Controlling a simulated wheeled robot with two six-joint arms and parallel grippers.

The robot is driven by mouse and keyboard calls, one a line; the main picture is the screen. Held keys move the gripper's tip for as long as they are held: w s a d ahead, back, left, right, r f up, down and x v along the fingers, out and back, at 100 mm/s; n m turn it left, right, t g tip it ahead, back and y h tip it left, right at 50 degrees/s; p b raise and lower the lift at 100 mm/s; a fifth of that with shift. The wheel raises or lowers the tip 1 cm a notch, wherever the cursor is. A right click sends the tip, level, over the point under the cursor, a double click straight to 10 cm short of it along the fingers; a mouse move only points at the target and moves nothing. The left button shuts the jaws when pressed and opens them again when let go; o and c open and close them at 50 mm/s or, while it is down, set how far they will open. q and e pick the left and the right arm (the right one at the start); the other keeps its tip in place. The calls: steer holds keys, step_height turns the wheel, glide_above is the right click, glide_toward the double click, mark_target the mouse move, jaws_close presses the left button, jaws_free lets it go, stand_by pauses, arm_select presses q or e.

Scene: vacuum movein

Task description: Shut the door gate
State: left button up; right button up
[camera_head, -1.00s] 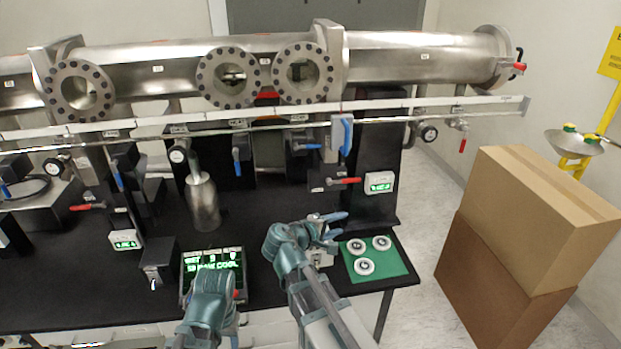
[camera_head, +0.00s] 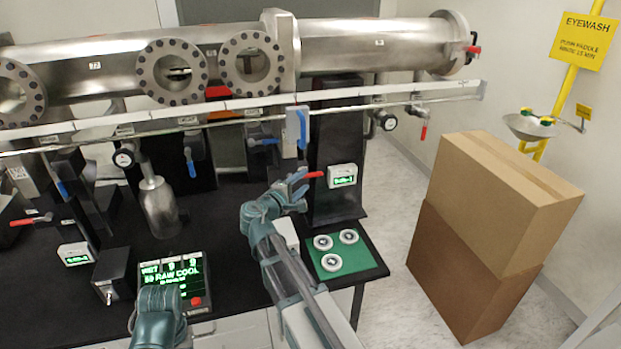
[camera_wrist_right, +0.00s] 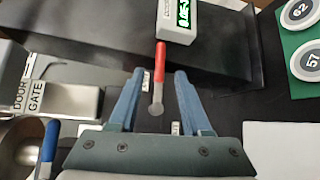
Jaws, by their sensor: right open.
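My right gripper (camera_head: 299,187) is open beside a red-handled lever (camera_head: 313,175) on the black column under the right part of the long steel chamber. In the right wrist view, the lever (camera_wrist_right: 159,62) points in between the two spread blue fingers of the gripper (camera_wrist_right: 159,75); contact cannot be told. A metal block with a "DOOR GATE" label (camera_wrist_right: 37,96) lies left of the fingers. A white box with a green display (camera_head: 342,176) sits beside the lever. My left arm shows at the bottom; its fingers are not in view.
A green mat (camera_head: 352,263) with white round discs lies at the bench's right end. A lit screen (camera_head: 178,275) stands before my left arm. A blue handle (camera_head: 297,130) hangs above the lever. Stacked cardboard boxes (camera_head: 500,190) stand on the floor to the right.

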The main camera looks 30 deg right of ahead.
mark_target(311, 174)
steer(key=x, duration=0.5)
steer(key=shift+w+d, duration=0.15)
steer(key=shift+d, duration=0.15)
jaws_close()
steer(key=shift+b, duration=0.3)
stand_by(0.9)
